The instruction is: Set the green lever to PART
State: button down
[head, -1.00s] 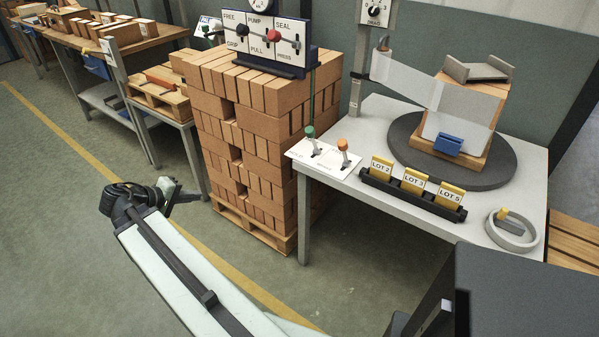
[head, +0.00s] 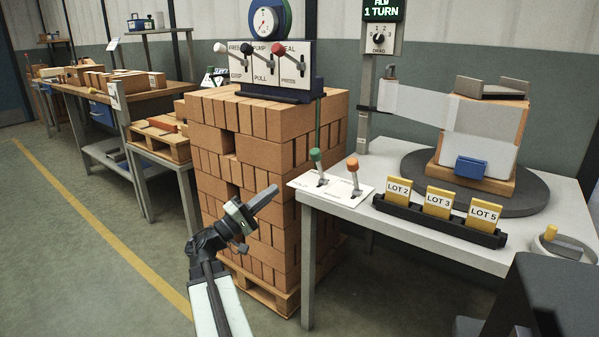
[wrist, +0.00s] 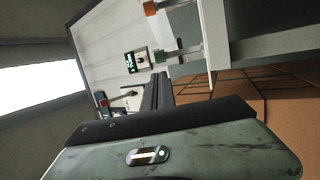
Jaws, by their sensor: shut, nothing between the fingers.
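The green lever (head: 316,160) stands on a white plate (head: 330,188) at the left corner of the table, its knob up. Its setting and the plate's small print are too small to read. The green knob (wrist: 165,57) also shows in the wrist view. An orange lever (head: 352,166) stands to its right on the same plate, and its knob shows in the wrist view (wrist: 150,8). My gripper (head: 270,192) is shut and empty, in front of the brick stack, left of and a little below the green lever, apart from it.
The brick stack (head: 262,125) on a pallet stands left of the table (head: 370,215). On it is a panel (head: 268,66) with several levers and a gauge. A black rack (head: 438,222) with lot cards and a turntable (head: 525,195) with a wrapped load occupy the table.

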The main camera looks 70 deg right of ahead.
aim_at(312, 158)
jog(key=p+x, duration=0.5)
jog(key=x, duration=0.8)
jog(key=shift+s+d+r, duration=0.1)
jog(key=shift+d, duration=0.05)
jog(key=shift+s+d, duration=0.1)
jog(key=shift+d, duration=0.1)
